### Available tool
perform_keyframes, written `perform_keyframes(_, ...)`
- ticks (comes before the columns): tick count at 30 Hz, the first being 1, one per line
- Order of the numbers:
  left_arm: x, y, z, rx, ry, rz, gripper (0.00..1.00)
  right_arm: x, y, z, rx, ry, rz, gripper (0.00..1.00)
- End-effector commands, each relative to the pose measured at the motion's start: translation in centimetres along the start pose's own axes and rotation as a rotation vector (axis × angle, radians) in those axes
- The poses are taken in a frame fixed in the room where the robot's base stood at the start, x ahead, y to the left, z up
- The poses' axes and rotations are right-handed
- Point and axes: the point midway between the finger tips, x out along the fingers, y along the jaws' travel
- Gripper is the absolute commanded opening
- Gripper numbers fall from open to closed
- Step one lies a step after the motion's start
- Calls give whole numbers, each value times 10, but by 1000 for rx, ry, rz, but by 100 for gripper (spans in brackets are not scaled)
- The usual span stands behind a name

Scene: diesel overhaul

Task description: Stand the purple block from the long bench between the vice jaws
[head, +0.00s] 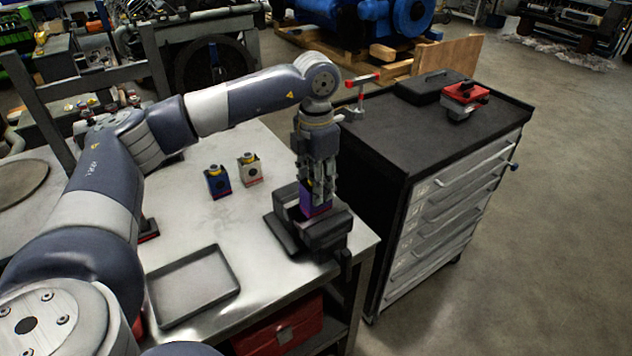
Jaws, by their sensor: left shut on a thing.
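My left gripper (317,185) points straight down over the vice at the right corner of the metal table. It is shut on the purple block (314,205), which is upright, with its lower part at the vice's jaws. The vice (325,235) is dark and bolted-looking, near the table's edge. The gripper fingers hide the upper part of the block. I cannot tell whether the block touches the bottom of the vice. My right gripper is not in view.
An empty grey tray (192,285) lies at the front of the table (190,228). A black tool cabinet (415,125) stands close on the right.

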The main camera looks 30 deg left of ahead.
Motion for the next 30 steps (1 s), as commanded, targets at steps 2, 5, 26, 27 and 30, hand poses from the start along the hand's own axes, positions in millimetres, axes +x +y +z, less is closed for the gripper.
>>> perform_keyframes(2,3,0,0,1,-2,0,13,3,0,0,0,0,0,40)
perform_keyframes(5,5,0,0,1,-2,0,13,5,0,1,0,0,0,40)
perform_keyframes(26,13,0,0,0,-2,0,13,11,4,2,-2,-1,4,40)
perform_keyframes(27,14,0,0,0,-2,0,13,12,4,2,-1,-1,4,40)
perform_keyframes(30,17,0,1,0,-2,0,13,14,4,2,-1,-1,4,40)
